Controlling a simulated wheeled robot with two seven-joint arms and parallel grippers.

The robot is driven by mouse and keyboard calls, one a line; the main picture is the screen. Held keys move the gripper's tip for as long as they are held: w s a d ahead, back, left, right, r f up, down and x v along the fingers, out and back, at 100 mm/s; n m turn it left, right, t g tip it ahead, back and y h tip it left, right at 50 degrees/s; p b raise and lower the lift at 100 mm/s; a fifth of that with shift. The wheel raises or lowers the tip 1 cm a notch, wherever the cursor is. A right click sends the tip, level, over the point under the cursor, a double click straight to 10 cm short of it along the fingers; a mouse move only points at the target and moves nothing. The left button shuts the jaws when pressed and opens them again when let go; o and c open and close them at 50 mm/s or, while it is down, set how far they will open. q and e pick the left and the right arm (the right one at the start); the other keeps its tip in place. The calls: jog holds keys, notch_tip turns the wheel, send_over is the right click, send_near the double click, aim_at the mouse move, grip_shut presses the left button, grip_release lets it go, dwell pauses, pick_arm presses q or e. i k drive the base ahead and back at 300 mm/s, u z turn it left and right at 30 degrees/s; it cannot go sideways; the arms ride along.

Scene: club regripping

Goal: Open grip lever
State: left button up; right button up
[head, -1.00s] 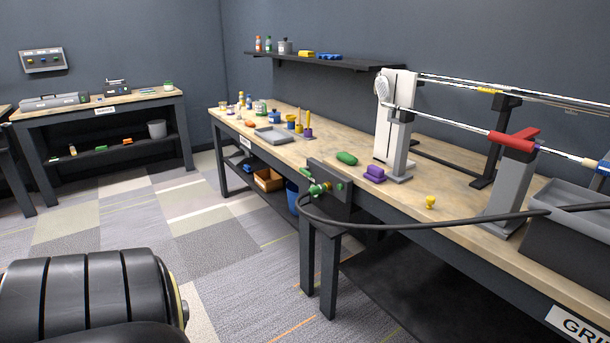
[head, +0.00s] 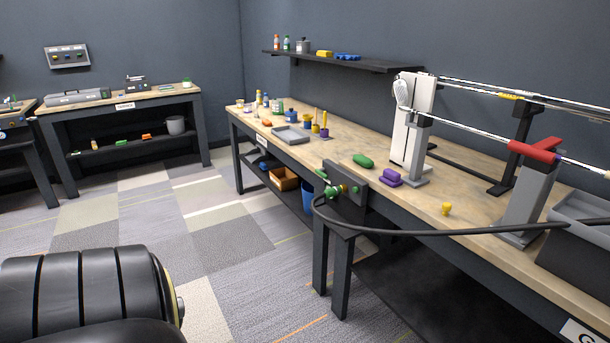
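The grip station is the long wooden bench (head: 440,230) on the right. A red lever (head: 534,151) sits on top of a grey post (head: 528,200) near the bench's right end. A club shaft (head: 470,131) runs across from the upright white stand (head: 412,122) to the post and on past the lever. The lever lies across the shaft; I cannot tell whether it is clamped. Neither of my grippers is in view.
A grey bin (head: 580,240) stands right of the post. A black hose (head: 440,233) loops along the bench front from a vise (head: 345,186). A green piece (head: 363,161), purple block (head: 390,177) and yellow knob (head: 446,209) lie on the bench.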

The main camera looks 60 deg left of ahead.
aim_at(319, 172)
jog(key=u, duration=2.8)
jog(key=i, duration=3.7)
jog(key=z, duration=1.8)
